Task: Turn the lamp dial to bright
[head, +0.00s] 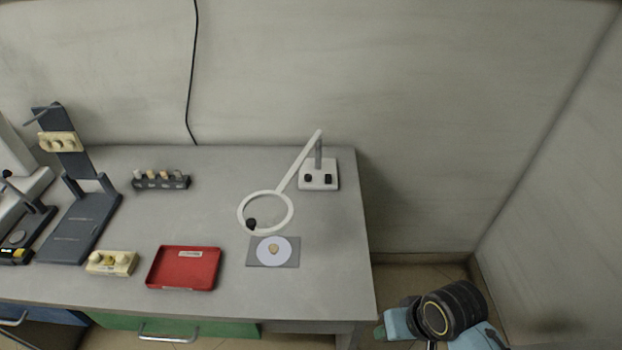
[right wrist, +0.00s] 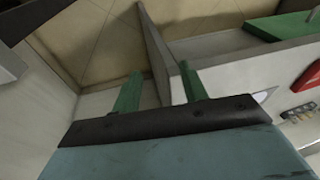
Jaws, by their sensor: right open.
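The lamp (head: 284,190) stands at the right end of the table, with a white base, a slanted arm and a white ring head. Its base (head: 318,182) carries two small dark controls: a round dark one on the left (head: 308,178) and a dark one on the right (head: 328,179). I cannot tell from here how either is set. In the right wrist view my right gripper (right wrist: 161,93) is open and empty, its two green fingers apart, with floor and the table's side beyond. My right arm (head: 440,315) shows off the table's right end in the head view. My left gripper is not in view.
A grey plate with a white disc (head: 290,249) lies below the ring. A red tray (head: 184,282), a cream block (head: 111,263), a vial rack (head: 161,182) and a dark stand (head: 78,222) are to the left. Walls close in behind and at right.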

